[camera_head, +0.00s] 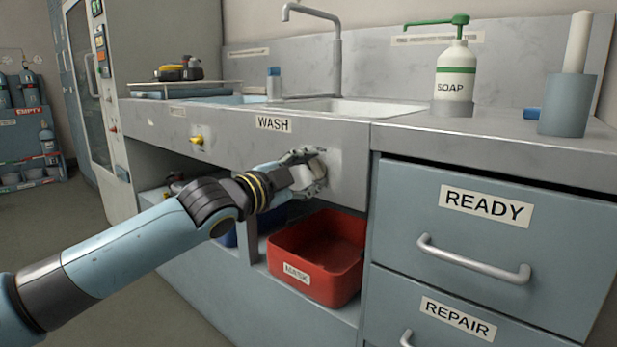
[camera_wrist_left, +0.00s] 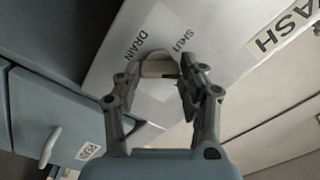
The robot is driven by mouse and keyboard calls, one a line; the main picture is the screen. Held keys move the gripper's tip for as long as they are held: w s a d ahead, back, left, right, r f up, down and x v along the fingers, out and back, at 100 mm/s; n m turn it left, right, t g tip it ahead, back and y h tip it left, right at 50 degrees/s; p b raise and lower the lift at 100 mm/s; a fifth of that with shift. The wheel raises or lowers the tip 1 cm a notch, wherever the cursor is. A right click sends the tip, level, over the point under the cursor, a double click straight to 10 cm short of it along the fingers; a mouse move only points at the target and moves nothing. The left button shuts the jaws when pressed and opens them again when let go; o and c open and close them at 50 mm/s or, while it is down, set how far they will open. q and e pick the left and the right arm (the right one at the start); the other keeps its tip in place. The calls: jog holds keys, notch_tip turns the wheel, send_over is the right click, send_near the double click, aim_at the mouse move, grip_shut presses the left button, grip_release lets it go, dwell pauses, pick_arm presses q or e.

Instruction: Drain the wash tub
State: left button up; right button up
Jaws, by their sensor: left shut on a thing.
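The wash tub (camera_head: 375,108) is a white basin sunk in the counter, under a grey tap (camera_head: 337,55). Its front panel bears a WASH label (camera_head: 274,124). My left gripper (camera_head: 311,167) is at this panel, right of the label, its fingers closed around a pale rounded knob (camera_wrist_left: 158,68). In the left wrist view the knob sits between the fingertips, with the words DRAIN (camera_wrist_left: 136,46) and SHUT (camera_wrist_left: 182,38) printed beside it. The fingers partly hide the knob, and I cannot tell which word it is set to. My right gripper is not in view.
A red bin (camera_head: 318,258) stands on the shelf below the knob. The READY drawer (camera_head: 470,255), with a protruding handle, is to the right. A soap bottle (camera_head: 455,75) and a grey cup (camera_head: 567,105) stand on the counter. A yellow knob (camera_head: 197,140) is farther left.

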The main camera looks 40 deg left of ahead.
pick_arm(q)
jog(key=shift+f+m+b, duration=0.15)
jog(key=shift+m+b, duration=0.15)
jog(key=shift+m, duration=0.8)
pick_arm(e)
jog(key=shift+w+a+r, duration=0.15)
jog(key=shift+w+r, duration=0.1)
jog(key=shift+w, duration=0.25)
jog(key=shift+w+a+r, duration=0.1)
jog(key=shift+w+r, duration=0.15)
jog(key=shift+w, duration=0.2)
pick_arm(q)
jog(key=o, duration=1.2)
jog(key=shift+c, duration=0.2)
jog(key=s, duration=1.2)
jog(key=shift+a, duration=0.45)
